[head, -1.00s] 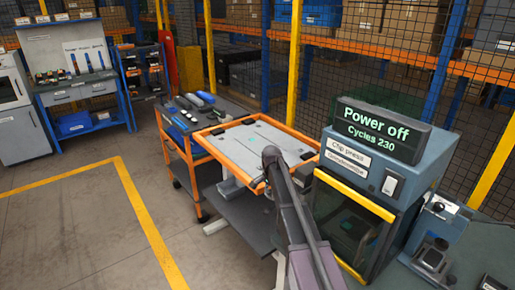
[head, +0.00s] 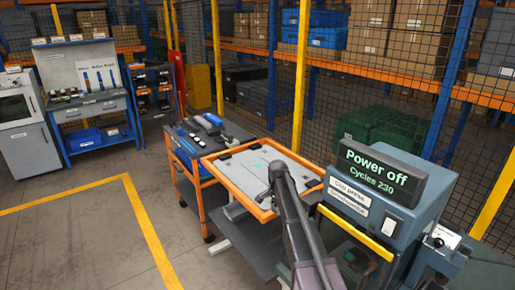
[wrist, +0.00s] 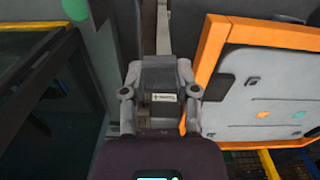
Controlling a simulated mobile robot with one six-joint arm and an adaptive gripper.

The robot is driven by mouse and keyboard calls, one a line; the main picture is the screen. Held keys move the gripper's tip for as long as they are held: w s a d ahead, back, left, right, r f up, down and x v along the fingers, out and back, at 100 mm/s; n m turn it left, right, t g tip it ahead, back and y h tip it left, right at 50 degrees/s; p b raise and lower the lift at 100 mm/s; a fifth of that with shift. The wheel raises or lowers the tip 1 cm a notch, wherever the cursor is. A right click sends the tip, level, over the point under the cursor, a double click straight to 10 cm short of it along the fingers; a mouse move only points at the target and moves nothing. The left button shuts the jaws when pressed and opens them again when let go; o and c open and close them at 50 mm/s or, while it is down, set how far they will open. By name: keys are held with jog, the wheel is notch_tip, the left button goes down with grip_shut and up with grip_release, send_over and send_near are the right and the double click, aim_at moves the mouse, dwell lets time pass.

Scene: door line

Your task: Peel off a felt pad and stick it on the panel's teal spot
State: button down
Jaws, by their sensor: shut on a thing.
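The grey panel (head: 255,168) lies in an orange-framed tray on a stand, left of my arm in the head view. Its teal spot (head: 262,163) shows small there. In the wrist view the panel (wrist: 250,88) is at the right, with the teal spot (wrist: 299,115) and an orange spot (wrist: 263,114). My gripper (wrist: 160,72) is at the middle of the wrist view, left of the panel's frame and apart from the teal spot. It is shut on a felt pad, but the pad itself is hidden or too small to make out.
An orange cart (head: 195,185) with tools is behind the panel stand, at left. A wire mesh fence with yellow posts (head: 300,75) runs behind. The floor at left is open.

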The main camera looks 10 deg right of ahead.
jog(key=shift+r+p, duration=0.8)
jog(key=shift+r, duration=0.45)
jog(key=shift+f, duration=0.1)
